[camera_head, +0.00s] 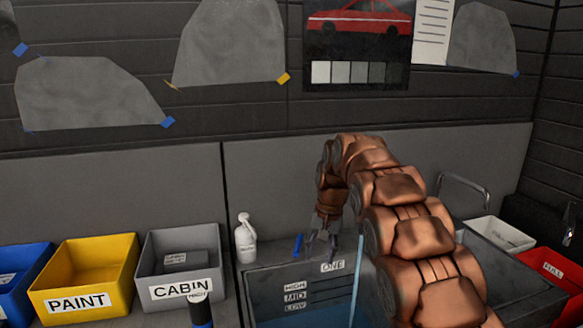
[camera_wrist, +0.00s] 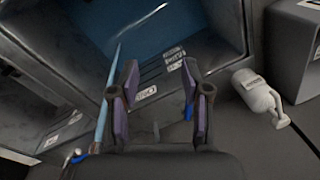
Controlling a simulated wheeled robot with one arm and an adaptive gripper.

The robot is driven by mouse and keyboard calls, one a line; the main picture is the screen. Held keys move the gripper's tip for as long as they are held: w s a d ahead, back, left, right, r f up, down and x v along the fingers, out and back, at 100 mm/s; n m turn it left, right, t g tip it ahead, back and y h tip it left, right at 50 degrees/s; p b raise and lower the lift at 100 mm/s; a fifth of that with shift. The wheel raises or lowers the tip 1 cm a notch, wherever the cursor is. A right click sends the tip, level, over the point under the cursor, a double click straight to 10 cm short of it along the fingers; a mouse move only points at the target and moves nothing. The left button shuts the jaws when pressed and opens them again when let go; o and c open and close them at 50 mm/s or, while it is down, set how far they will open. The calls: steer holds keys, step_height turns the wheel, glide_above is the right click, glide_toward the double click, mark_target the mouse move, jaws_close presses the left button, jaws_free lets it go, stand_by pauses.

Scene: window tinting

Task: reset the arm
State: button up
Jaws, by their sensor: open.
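My gripper (camera_head: 323,248) hangs at the end of my copper-coloured arm, over the back edge of a grey basin labelled ONE (camera_head: 262,290). In the wrist view my gripper (camera_wrist: 160,82) has its two dark and purple fingers spread apart. Nothing is between them except the view of the basin (camera_wrist: 228,25) beyond. The basin holds blue liquid (camera_head: 318,317) and has HIGH, MID and LOW labels on its inner wall. A thin light-blue stream or rod (camera_head: 357,270) stands right of the gripper; I cannot tell which.
A white spray bottle (camera_head: 246,243) and a small blue item (camera_head: 298,245) stand left of my gripper. Yellow PAINT (camera_head: 95,270) and grey CABIN (camera_head: 205,240) bins are further left. A faucet (camera_head: 465,182), white bin (camera_head: 500,231) and red bin (camera_head: 552,268) are right.

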steer(key=s+d+f+b, duration=0.2)
steer(key=s+d+f, duration=0.1)
steer(key=s, duration=1.2)
steer(key=s+d+f+n+g+h+b, duration=0.1)
steer(key=s+d+f, duration=0.2)
steer(key=s, duration=1.2)
steer(key=s+d+f+n+g+b, duration=0.1)
steer(key=s+d+f+b, duration=0.1)
steer(key=s, duration=1.4)
steer(key=d+f, duration=0.1)
steer(key=d, duration=0.1)
steer(key=shift+d+f+b, duration=0.3)
steer(key=shift+d+f, duration=0.05)
steer(key=shift+d, duration=0.05)
